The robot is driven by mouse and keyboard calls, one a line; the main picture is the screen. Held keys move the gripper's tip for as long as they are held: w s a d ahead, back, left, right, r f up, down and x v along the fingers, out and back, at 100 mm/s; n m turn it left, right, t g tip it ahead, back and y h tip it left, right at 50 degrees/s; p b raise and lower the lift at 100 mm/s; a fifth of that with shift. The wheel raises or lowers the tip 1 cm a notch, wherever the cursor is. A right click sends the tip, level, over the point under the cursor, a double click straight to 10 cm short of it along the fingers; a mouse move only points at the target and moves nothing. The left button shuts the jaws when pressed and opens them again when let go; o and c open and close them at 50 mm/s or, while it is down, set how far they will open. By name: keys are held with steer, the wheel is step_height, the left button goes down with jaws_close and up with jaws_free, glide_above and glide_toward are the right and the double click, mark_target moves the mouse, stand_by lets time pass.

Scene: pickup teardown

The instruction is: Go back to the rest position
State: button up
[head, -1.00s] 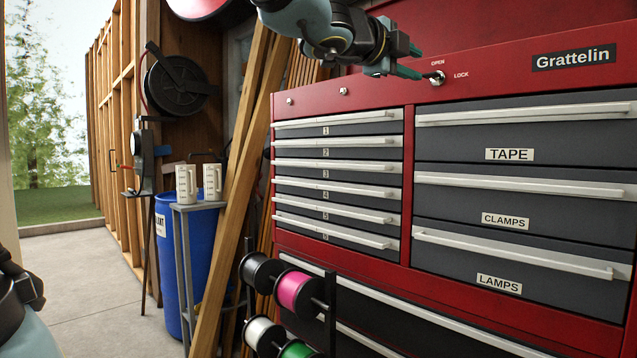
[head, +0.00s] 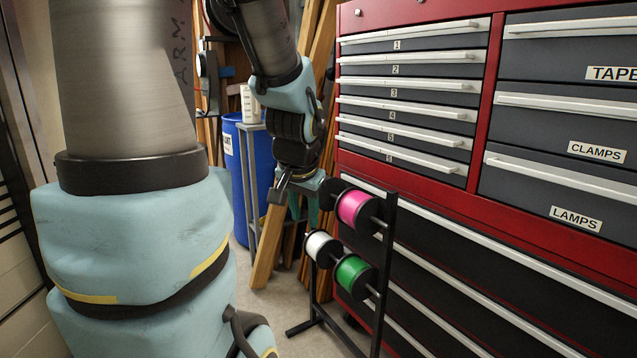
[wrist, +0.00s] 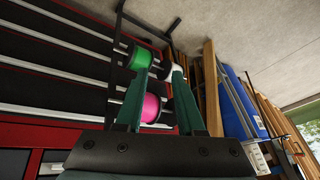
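My gripper (head: 304,213) hangs below my folded arm in the head view, in front of the wooden planks and just left of the spool rack. In the wrist view its two green fingers (wrist: 161,75) stand apart. Nothing is held between them; a pink spool (wrist: 153,108) shows behind the gap. My arm is bent down in front of the blue barrel (head: 262,170), and my large arm links fill the left of the head view.
A red tool chest (head: 488,120) with labelled, shut drawers stands at right. Before it is a black rack (head: 386,265) with pink (head: 352,207), white (head: 318,245) and green (head: 352,272) spools, close to my gripper. Wooden planks (head: 265,262) lean behind. Bare floor shows at lower middle.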

steer(key=s+a+f+n+g, duration=0.45)
steer(key=s+f, duration=0.25)
steer(key=s, duration=0.2)
step_height(320, 180, up, 14)
steer(key=t+p, duration=0.1)
steer(key=p, duration=1.2)
steer(key=shift+w+d+r+p, duration=0.25)
steer(key=shift+w+d+p, duration=0.1)
steer(key=shift+w, duration=0.1)
steer(key=shift+f, duration=0.15)
